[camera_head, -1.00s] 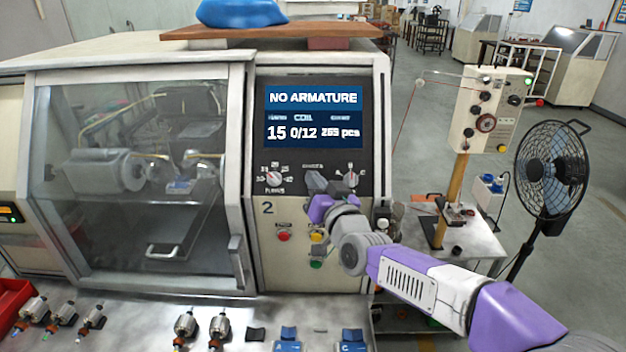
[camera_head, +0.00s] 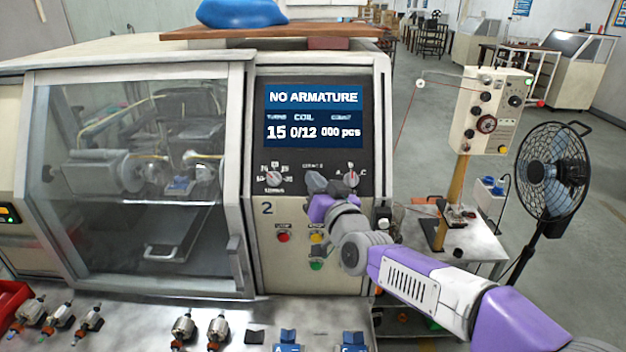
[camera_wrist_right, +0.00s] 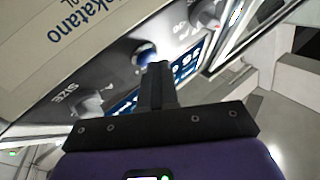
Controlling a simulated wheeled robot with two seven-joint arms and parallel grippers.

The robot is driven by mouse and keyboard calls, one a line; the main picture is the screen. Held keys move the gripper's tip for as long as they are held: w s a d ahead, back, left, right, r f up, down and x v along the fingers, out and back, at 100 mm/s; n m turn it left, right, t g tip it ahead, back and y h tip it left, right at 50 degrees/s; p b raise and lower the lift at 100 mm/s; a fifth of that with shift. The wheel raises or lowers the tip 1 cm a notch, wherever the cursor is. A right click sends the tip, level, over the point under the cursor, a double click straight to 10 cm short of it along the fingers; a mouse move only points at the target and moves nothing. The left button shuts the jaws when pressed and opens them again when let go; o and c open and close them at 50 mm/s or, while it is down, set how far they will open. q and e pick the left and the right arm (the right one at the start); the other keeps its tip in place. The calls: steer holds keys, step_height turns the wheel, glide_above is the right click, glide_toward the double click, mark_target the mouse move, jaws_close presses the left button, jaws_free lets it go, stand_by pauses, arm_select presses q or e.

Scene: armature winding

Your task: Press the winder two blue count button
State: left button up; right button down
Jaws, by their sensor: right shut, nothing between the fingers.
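The winder's control panel (camera_head: 318,215), marked 2, stands in the middle of the head view. Its display (camera_head: 313,116) reads NO ARMATURE, 15, 0/12 and 000 pcs. My right gripper (camera_head: 316,184) is shut and empty, with its fingertips close in front of the panel between two knobs. The gripper also shows in the right wrist view (camera_wrist_right: 158,75), where a round blue button (camera_wrist_right: 145,54) sits just beyond the fingertips. I cannot tell whether they touch. In the head view the gripper hides the button. My left gripper is not in view.
Red (camera_head: 283,237), yellow and green (camera_head: 316,266) buttons sit below the gripper. A knob stands on each side, at left (camera_head: 273,177) and at right (camera_head: 351,178). Armatures (camera_head: 183,328) lie on the bench in front. A fan (camera_head: 552,170) stands at right.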

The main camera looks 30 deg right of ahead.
steer(key=s+a+r+p, duration=0.2)
steer(key=s+r+p, duration=0.1)
steer(key=s, duration=0.1)
steer(key=shift+s+a+r, duration=0.15)
steer(key=shift+a+r, duration=0.15)
stand_by(0.4)
stand_by(0.3)
